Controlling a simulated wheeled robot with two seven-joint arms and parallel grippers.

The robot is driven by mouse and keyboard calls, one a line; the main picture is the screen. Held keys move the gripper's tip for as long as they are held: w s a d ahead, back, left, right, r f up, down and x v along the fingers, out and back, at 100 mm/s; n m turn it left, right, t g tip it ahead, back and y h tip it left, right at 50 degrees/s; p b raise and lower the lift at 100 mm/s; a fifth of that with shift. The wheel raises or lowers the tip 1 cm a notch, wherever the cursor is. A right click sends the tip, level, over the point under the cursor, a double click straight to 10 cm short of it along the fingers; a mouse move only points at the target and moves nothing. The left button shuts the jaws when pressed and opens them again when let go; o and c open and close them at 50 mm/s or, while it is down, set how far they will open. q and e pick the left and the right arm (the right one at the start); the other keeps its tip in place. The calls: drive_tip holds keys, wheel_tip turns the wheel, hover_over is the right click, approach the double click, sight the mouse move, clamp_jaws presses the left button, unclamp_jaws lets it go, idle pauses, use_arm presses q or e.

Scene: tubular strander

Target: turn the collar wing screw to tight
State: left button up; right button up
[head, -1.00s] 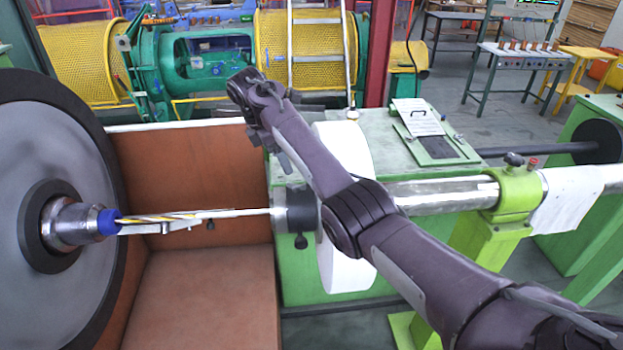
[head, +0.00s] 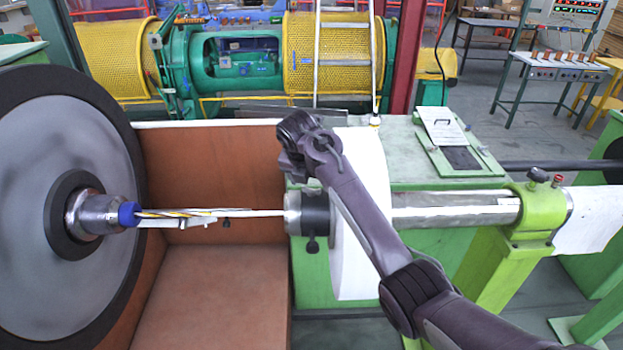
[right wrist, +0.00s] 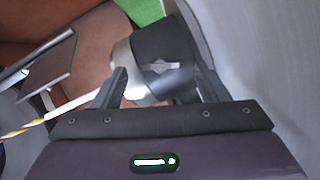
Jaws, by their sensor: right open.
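The dark collar (head: 316,213) sits around the bar end in front of the white disc, with a small dark screw (head: 312,245) hanging below it. In the right wrist view, the black collar (right wrist: 160,42) carries a small grey wing screw (right wrist: 160,67), seen between my fingers. In the right wrist view my right gripper (right wrist: 163,82) is open, one finger on each side of the collar; contact cannot be told. My left gripper is out of view.
A white disc (head: 362,265) stands just right of the collar. A thin rod (head: 262,213) runs left to the blue-tipped spindle (head: 130,214) of the big grey wheel (head: 30,230). A brown panel (head: 215,170) stands behind. A bright bar (head: 455,207) runs right to a green stand (head: 530,215).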

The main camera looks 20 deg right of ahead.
drive_tip(key=shift+x, duration=0.95)
drive_tip(key=c, duration=1)
drive_tip(key=shift+r+m, duration=0.1)
drive_tip(key=shift+m, duration=0.2)
drive_tip(key=m+g+h, duration=0.1)
drive_tip(key=m, duration=0.3)
drive_tip(key=shift+w+m, duration=0.15)
drive_tip(key=shift+m, duration=0.15)
drive_tip(key=m+g, duration=0.1)
drive_tip(key=m, duration=0.1)
drive_tip(key=shift+a+m+g+h, duration=0.1)
drive_tip(key=shift+m+g+h, duration=0.2)
drive_tip(key=shift+m, duration=0.1)
drive_tip(key=m+b, duration=0.2)
drive_tip(key=b, duration=0.1)
drive_tip(key=shift+w+f+g, duration=0.15)
drive_tip(key=shift+f+g, duration=0.1)
drive_tip(key=shift+g, duration=0.15)
drive_tip(key=shift+r+m+g+b, duration=0.2)
drive_tip(key=shift+m+g+b, duration=0.2)
drive_tip(key=shift+m+b, duration=1.15)
drive_tip(key=shift+n, duration=0.25)
